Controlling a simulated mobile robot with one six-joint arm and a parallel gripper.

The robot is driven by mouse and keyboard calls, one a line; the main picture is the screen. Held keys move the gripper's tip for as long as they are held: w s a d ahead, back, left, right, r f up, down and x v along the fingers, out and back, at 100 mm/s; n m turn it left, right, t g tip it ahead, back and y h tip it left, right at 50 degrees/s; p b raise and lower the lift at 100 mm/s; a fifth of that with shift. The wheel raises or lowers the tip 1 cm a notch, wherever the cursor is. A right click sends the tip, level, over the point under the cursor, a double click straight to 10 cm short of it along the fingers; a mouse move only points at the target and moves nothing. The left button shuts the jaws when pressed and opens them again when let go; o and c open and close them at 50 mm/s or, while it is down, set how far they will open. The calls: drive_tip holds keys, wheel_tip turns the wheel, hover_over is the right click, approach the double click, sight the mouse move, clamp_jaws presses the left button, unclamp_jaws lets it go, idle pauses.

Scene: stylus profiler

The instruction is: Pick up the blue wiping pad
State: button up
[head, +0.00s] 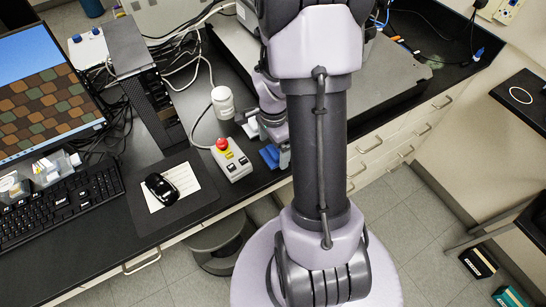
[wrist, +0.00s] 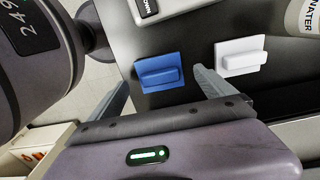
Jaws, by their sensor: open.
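The blue wiping pad (wrist: 158,73) lies on the black bench top in the wrist view, a flat plate with a raised grip block. It also shows in the head view (head: 268,156), partly hidden by my arm, near the bench's front edge. My gripper (wrist: 163,82) is open and empty. In the wrist view its two fingers reach toward the blue pad, one on each side in the picture; the height above the bench is hard to tell. In the head view my arm mostly hides the gripper (head: 276,148).
A white pad (wrist: 240,56) of similar shape lies right of the blue one, outside the right finger. A bottle marked WATER (wrist: 308,18) stands beyond it. A control box with a red button (head: 232,160) sits left of the pads. The bench edge and drawers are close.

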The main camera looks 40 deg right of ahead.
wheel_tip(320, 180, down, 2)
drive_tip(key=shift+f, duration=0.25)
drive_tip(key=shift+r, duration=0.1)
drive_tip(key=c, duration=1.6)
wheel_tip(320, 180, up, 4)
drive_tip(key=shift+r+p, duration=0.1)
drive_tip(key=shift+p, duration=0.6)
drive_tip(key=s+d+b, duration=0.1)
drive_tip(key=s+b, duration=0.1)
drive_tip(key=s, duration=1.4)
drive_tip(key=shift+d+r, duration=0.15)
drive_tip(key=shift+r, duration=0.25)
